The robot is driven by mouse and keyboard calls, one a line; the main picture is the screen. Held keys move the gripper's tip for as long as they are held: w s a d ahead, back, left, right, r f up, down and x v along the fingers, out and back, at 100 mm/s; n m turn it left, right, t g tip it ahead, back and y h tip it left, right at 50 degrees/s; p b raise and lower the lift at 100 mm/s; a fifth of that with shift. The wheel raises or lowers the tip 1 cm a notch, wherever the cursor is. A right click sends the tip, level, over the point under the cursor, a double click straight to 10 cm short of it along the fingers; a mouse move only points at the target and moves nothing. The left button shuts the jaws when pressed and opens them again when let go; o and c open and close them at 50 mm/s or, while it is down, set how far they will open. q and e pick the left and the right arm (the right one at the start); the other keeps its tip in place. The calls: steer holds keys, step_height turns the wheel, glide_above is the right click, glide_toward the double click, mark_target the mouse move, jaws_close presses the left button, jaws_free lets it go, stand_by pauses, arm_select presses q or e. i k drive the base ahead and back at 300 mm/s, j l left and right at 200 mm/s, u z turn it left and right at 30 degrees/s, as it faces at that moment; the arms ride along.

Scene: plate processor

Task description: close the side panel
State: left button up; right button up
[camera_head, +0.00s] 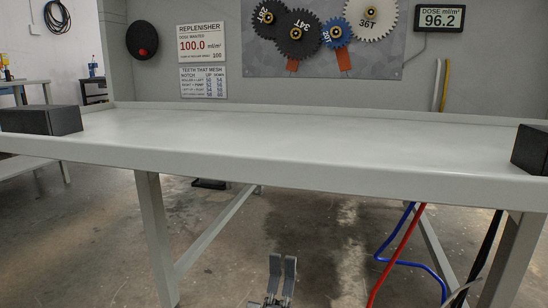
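I cannot pick out a side panel or its edge for certain in the head view. A large grey upright face (160,75) stands behind the bench and carries a gear plate (400,55) with several meshing gears. One gripper (283,257) shows at the bottom middle, low in front of the bench, with two grey fingers pointing up side by side. Nothing shows between the fingers. Its arm is out of frame, so I cannot tell which arm it belongs to. The other gripper is not visible.
A long pale bench (260,150) spans the view, its middle bare. Black blocks sit at its left (42,119) and right (531,149) ends. Red (395,255) and blue (410,264) hoses hang below at right. A round black-and-red part (142,39) is on the grey face.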

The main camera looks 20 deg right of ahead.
mark_target(466, 160)
steer(key=k, duration=1)
